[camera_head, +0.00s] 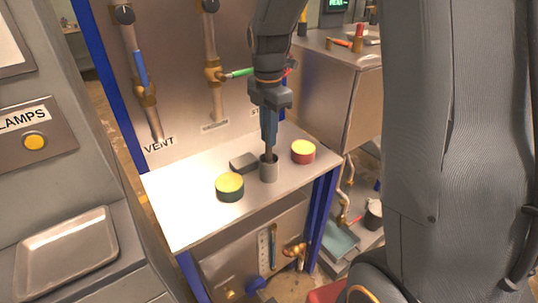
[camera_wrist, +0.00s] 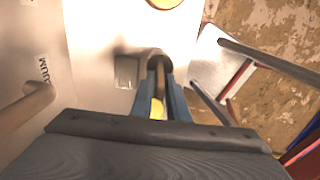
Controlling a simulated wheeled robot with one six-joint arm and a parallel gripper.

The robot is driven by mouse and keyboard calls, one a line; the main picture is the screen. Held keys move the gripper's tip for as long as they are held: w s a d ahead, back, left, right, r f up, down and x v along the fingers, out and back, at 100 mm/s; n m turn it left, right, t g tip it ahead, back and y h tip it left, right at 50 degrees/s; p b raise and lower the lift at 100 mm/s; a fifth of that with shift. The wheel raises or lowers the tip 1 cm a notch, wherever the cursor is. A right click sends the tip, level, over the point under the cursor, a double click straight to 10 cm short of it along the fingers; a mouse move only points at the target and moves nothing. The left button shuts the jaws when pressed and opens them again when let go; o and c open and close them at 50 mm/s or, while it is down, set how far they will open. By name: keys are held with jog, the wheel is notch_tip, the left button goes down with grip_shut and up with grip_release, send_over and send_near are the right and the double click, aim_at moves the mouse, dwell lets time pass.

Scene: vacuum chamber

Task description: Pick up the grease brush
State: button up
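The grease brush (camera_head: 269,151) stands upright in a grey cup (camera_head: 268,172) on the metal worktop, with its lower end hidden inside. My gripper (camera_head: 269,135) points down over the cup, its blue fingers close together on the brush's brown handle. In the wrist view, the handle of the brush (camera_wrist: 159,75) fills the narrow gap between the fingertips of my gripper (camera_wrist: 160,88). The cup (camera_wrist: 154,53) shows just beyond the fingertips.
A yellow-topped green tin (camera_head: 229,187), a dark grey block (camera_head: 243,162) and a yellow-topped red tin (camera_head: 303,152) stand close around the cup. Pipes with a blue-handled valve (camera_head: 140,70) and a green-handled valve (camera_head: 238,73) rise behind. The worktop's front left (camera_head: 185,215) is clear.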

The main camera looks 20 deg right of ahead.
grip_shut()
jog(key=shift+r, duration=0.15)
notch_tip(320, 180, up, 10)
jog(key=shift+f+b, duration=0.1)
jog(key=shift+b, duration=0.85)
dwell(1.0)
